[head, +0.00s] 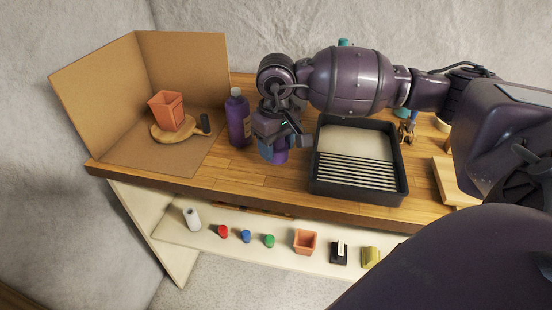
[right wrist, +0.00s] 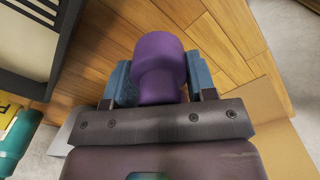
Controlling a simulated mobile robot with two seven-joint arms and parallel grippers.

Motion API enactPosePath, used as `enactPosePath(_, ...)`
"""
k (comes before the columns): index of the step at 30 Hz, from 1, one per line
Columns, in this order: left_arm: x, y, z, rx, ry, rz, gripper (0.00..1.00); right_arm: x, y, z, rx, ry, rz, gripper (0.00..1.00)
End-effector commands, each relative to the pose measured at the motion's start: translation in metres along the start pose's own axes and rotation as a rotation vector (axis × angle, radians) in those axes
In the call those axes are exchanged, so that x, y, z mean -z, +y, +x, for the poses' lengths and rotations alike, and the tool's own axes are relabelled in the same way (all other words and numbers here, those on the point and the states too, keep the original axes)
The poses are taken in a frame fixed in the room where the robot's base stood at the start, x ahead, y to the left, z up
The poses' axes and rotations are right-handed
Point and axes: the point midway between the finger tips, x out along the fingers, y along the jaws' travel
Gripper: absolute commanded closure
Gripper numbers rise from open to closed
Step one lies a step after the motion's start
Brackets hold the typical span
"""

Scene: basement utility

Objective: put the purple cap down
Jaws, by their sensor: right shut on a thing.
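The purple cap (right wrist: 160,68) is between the blue fingers of my right gripper (right wrist: 158,82), which is shut on it. In the head view my right gripper (head: 273,150) points down over the wooden worktop (head: 215,182), and the purple cap (head: 281,156) shows at its fingertips. I cannot tell whether the cap touches the wood. A purple bottle (head: 238,120) with a grey top stands just left of the gripper. My left gripper is not in view.
A black tray (head: 315,180) with a ribbed part is close on the right. A cardboard screen (head: 185,70) encloses an orange pot (head: 167,110) on a round board (head: 190,128). A lower shelf (head: 175,235) holds several small items. Bare wood lies in front of the gripper.

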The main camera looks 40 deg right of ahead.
Motion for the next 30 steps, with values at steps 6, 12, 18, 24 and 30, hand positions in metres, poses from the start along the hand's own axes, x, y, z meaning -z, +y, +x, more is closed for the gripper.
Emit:
enactPosePath(6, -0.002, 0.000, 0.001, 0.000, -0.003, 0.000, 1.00, -0.001, -0.001, 0.025, 0.002, -0.004, 0.000, 0.71)
enactPosePath(12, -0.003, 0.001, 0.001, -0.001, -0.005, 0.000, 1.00, 0.000, 0.000, 0.042, 0.000, 0.000, 0.000, 0.71)
enactPosePath(18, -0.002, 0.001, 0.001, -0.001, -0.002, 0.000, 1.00, 0.000, 0.000, 0.041, 0.000, 0.000, 0.000, 0.71)
enactPosePath(24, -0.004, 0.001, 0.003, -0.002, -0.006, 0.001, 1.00, 0.000, 0.000, 0.045, 0.000, -0.001, -0.001, 0.44)
enactPosePath(30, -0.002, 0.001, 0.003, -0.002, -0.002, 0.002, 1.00, 0.000, 0.000, 0.044, 0.000, 0.000, 0.000, 0.23)
